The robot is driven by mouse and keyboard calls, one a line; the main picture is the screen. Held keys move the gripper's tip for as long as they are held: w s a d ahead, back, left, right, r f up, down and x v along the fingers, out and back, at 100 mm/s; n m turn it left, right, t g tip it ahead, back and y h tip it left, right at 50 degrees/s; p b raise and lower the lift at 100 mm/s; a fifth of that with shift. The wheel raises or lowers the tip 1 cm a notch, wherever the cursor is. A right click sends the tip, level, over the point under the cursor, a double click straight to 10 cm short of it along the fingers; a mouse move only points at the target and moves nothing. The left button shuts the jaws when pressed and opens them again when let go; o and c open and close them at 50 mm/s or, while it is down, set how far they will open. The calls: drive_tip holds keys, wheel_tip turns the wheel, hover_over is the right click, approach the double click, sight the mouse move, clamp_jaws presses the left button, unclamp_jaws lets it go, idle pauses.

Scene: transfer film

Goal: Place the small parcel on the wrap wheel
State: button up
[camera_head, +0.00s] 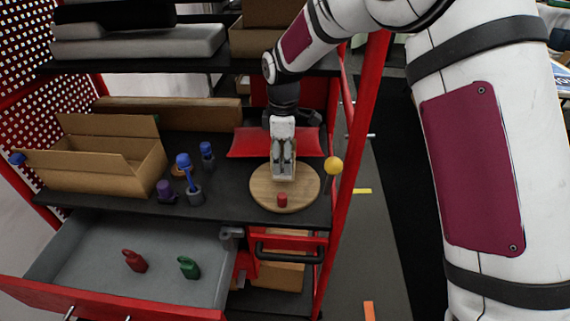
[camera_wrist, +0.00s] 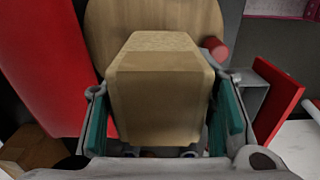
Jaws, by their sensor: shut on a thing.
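The small parcel (camera_wrist: 160,85) is a tan box, seen large in the wrist view between the teal pads of my gripper (camera_wrist: 163,125). In the head view my gripper (camera_head: 283,172) points down over the wrap wheel, shut on the parcel, which it mostly hides. The wrap wheel (camera_head: 303,193) is a round wooden disc on the black shelf, also behind the parcel in the wrist view (camera_wrist: 105,25). A short red peg (camera_head: 282,200) stands near its front edge. I cannot tell whether the parcel touches the wheel.
A red sloped tray (camera_head: 250,143) lies behind the wheel, and a yellow ball (camera_head: 333,166) is at its right. An open cardboard box (camera_head: 95,170) and blue and purple tools (camera_head: 190,180) stand to the left. An open grey drawer (camera_head: 90,250) below holds red and green items.

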drive_tip(key=shift+w+d, duration=0.2)
drive_tip(key=shift+w, duration=0.35)
wheel_tip(320, 180, down, 3)
drive_tip(key=shift+s+r+p, duration=0.15)
drive_tip(key=shift+r+p, duration=0.05)
drive_tip(key=shift+p, duration=0.25)
drive_tip(key=shift+f, duration=0.45)
drive_tip(key=shift+f, duration=0.15)
drive_tip(key=o, duration=1.4)
drive_tip(key=shift+c, duration=0.2)
wheel_tip(320, 180, up, 12)
drive_tip(key=shift+r+b, duration=0.15)
drive_tip(key=shift+b, duration=0.9)
drive_tip(key=shift+a, duration=0.1)
